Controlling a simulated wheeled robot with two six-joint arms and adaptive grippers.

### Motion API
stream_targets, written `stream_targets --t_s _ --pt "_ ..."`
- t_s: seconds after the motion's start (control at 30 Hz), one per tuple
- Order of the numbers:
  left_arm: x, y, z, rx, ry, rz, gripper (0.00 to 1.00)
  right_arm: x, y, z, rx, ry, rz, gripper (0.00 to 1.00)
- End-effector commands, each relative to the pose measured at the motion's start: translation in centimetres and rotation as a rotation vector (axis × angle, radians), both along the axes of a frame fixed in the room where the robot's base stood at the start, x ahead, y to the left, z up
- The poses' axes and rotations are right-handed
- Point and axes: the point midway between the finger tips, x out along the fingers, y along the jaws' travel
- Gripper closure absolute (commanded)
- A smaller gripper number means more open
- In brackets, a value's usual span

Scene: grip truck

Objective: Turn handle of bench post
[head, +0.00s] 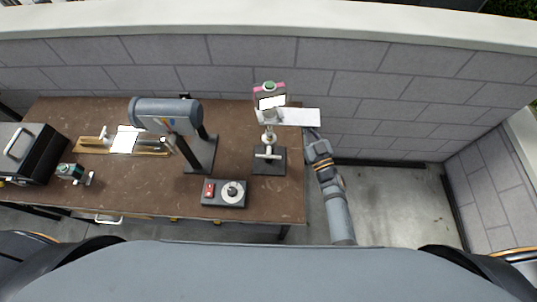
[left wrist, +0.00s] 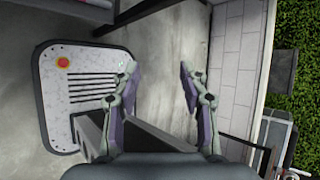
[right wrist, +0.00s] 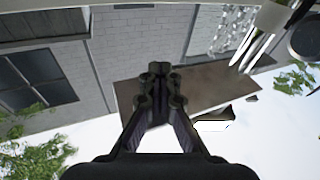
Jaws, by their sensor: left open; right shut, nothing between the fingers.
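A small post (head: 268,119) with a pink and green top stands upright on a dark base at the right end of the bench (head: 115,193). A pale T-shaped handle (head: 268,153) shows low on its front. A white flat plate (head: 300,117) sticks out right from the post. My right arm reaches up beside the bench's right edge, its end close to this plate. Its fingertips cannot be made out in the head view. In the right wrist view my right gripper (right wrist: 159,70) is shut and empty. My left gripper (left wrist: 157,67) is open and empty, outside the head view.
A grey cylindrical machine (head: 166,108) on a stand, a small box with a dial (head: 223,193), a wooden board with a clamp and a black case (head: 26,150) share the bench. A block wall (head: 230,50) runs behind. Floor right of the bench is clear.

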Motion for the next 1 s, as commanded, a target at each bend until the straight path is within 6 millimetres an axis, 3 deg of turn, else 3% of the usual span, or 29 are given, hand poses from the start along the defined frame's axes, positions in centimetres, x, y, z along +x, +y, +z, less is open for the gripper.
stream_targets --t_s 0.2,0.27,0.3,0.4,0.5,0.6,0.73,1.0 --pt "4.4 2.0 4.1 -0.44 0.123 0.616 0.57 0.1 0.0 0.3 0.001 -0.006 0.0 1.0" --pt "8.4 3.3 6.5 -0.603 0.092 0.71 0.57 0.1 0.0 0.3 0.001 -0.006 0.0 1.0" --pt "11.1 3.8 8.3 -0.677 0.057 0.693 0.57 0.1 0.0 0.3 0.001 -0.006 0.0 1.0" --pt "16.6 4.1 12.8 -0.818 -0.014 0.588 0.57 0.1 0.0 0.3 0.001 -0.006 0.0 1.0" --pt "21.1 3.8 17.4 -0.927 -0.066 0.454 0.57 0.1 0.0 0.3 0.001 -0.006 0.0 1.0" --pt "24.4 2.7 20.8 -0.968 -0.098 0.333 0.57 0.1 0.0 0.3 0.001 -0.006 0.0 1.0" --pt "26.7 1.2 22.3 -0.946 -0.124 0.254 0.57 0.1 0.0 0.3 0.001 -0.006 0.0 1.0" --pt "27.9 0.2 22.5 -0.936 -0.131 0.241 0.57 0.1 0.0 0.3 0.001 -0.006 0.0 1.0"
